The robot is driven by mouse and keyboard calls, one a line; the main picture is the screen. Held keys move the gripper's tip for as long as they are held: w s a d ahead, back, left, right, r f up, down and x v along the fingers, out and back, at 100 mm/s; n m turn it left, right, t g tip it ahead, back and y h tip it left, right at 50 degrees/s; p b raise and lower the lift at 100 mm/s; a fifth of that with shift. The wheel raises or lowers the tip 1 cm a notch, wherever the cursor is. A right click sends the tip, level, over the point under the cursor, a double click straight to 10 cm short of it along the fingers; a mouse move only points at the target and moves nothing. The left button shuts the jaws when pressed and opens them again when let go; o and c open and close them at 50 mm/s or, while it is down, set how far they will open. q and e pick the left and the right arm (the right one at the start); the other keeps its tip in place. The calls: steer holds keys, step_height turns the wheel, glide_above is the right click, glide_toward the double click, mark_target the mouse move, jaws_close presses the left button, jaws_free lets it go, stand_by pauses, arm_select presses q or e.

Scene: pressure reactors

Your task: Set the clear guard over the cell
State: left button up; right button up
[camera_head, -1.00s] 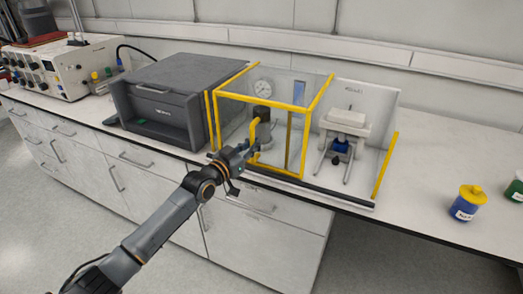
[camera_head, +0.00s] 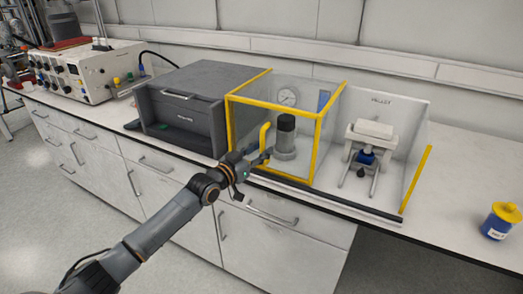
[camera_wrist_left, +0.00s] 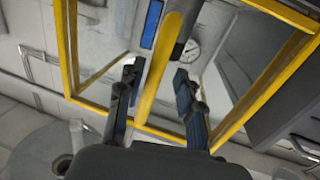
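The clear guard (camera_head: 319,152), a see-through box with a yellow frame, stands around the left cell on the bench. The reactor (camera_head: 286,138), a grey cylinder with a dark top, shows through its front panel. The guard's yellow handle (camera_head: 265,140) is at its front left. My left gripper (camera_head: 262,158) is at the handle. In the left wrist view my left gripper's two fingers (camera_wrist_left: 157,79) are apart, one on each side of the yellow handle bar (camera_wrist_left: 158,72), with gaps visible. My right gripper is out of view.
A dark grey box unit (camera_head: 183,112) stands close to the guard's left. An open bay with a white stand (camera_head: 368,150) is at its right. A blue jar with a yellow lid (camera_head: 500,220) is near the right edge. Bench surface between the bay and jar is clear.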

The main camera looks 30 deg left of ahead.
arm_select(q)
steer(key=shift+d+r, duration=0.15)
steer(key=v, duration=1.2)
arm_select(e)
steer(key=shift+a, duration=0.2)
